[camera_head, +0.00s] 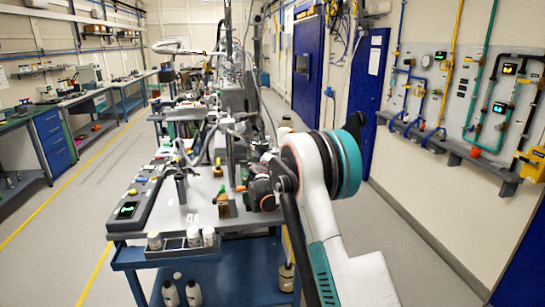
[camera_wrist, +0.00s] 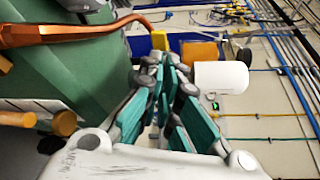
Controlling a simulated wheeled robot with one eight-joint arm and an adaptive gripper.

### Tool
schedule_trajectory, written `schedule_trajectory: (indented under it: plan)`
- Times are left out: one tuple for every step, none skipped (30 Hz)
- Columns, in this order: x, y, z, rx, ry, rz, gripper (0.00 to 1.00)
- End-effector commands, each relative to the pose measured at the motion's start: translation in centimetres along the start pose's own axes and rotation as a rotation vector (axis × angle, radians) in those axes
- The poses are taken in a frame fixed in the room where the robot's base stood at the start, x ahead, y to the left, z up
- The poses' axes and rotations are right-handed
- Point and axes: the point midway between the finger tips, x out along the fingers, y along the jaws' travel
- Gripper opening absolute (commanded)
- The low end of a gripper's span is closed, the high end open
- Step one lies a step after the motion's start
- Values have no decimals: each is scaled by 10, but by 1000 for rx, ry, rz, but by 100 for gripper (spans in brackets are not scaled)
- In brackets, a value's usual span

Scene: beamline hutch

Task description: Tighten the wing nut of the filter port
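I cannot pick out the wing nut or the filter port for certain in either view. In the wrist view my gripper (camera_wrist: 170,75) points up the picture, its teal-padded fingers close to each other at the tips. Nothing is clearly held, and I cannot tell whether the tips touch. A yellow block (camera_wrist: 160,41) and an orange block (camera_wrist: 200,50) show just beyond the tips, with a white cylinder (camera_wrist: 221,77) to their right. A large green body (camera_wrist: 75,75) and a copper-coloured bar (camera_wrist: 75,32) are at left. In the head view my arm hides much of the gripper area.
The grey bench top (camera_head: 200,222) carries crowded equipment, including a control box (camera_head: 135,205) at left. A tray (camera_head: 165,254) with bottles hangs at its front edge. A pipe-covered wall panel (camera_head: 465,95) is at right. The floor (camera_head: 75,235) is clear at left.

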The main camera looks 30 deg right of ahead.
Motion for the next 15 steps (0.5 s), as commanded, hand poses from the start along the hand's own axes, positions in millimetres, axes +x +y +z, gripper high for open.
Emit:
schedule_trajectory:
  plan:
    - [0, -1, -1, 34, 3, 14, 0]
    - [0, -1, -1, 53, 3, 22, 0]
    - [0, -1, -1, 79, 3, 32, 0]
    - [0, -1, -1, 96, 3, 39, 0]
    - [0, -1, -1, 113, 3, 46, 0]
    - [0, -1, -1, 133, 3, 55, 0]
    - [0, -1, -2, 147, 3, 61, 0]
    - [0, -1, -2, 159, 3, 66, 0]
    - [0, -1, -2, 175, 4, 73, 0]
    - [0, -1, -2, 185, 4, 77, 0]
    - [0, -1, -2, 195, 4, 81, 0]
    - [0, -1, -2, 207, 4, 86, 0]
    - [0, -1, -2, 214, 4, 88, 0]
    - [0, -1, -2, 220, 4, 91, 0]
    - [0, -1, -2, 228, 4, 94, 0]
